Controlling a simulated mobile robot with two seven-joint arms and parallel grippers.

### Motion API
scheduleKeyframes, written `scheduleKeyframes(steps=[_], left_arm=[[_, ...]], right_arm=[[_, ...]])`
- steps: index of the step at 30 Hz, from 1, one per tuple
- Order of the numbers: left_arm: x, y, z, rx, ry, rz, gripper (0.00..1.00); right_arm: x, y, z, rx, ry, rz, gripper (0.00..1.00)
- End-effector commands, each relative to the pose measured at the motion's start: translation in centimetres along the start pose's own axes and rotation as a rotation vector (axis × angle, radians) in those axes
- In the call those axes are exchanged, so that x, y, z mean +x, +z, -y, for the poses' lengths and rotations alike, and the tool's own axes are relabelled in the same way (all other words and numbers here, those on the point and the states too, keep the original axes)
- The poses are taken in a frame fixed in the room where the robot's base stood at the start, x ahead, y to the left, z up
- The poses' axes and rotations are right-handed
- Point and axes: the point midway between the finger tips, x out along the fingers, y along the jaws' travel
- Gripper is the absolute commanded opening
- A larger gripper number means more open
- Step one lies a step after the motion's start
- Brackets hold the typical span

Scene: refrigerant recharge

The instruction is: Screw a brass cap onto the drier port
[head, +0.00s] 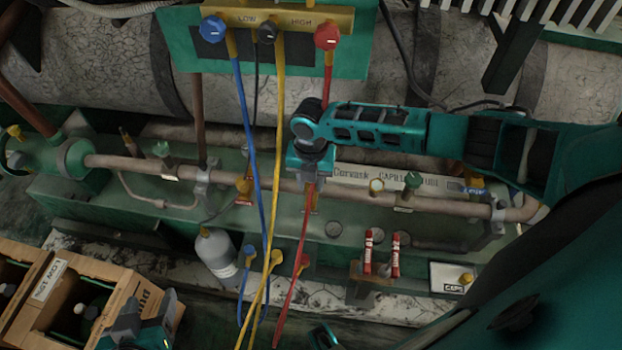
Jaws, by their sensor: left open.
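A brass cap (466,278) sits on a white card (445,287) marked CAPS at the right of the bench. A brass-rimmed port (376,186) with a pale top stands on the copper pipe beside a green-topped valve (412,180); I cannot tell for sure which fitting is the drier port. My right gripper (308,172) points down over the pipe, in front of the red hose; its fingers are mostly hidden, and I cannot see what is between them. My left gripper (145,312) is open at the lower left, beside a wooden crate and well away from the cap.
A gauge manifold (280,17) hangs above, with blue (250,130), yellow (279,120) and red (328,75) hoses crossing the middle. A grey bottle (217,252), two red tubes (381,255) in a stand and a wooden crate (120,300) occupy the front.

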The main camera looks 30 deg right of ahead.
Motion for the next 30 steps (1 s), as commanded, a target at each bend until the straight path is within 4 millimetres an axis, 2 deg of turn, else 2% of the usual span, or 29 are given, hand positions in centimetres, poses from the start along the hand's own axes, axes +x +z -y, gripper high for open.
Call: scheduleKeyframes(steps=[7, 30], left_arm=[[-0.26, -0.44, -0.07, 0.0, 0.001, -0.001, 0.61], [0.07, 0.03, -0.06, -0.001, 0.001, -0.001, 0.61]], right_arm=[[-0.06, -0.02, -0.05, 0.0, 0.001, 0.0, 0.02], [0.72, -0.02, -0.04, 0.0, 0.001, 0.0, 0.02]])
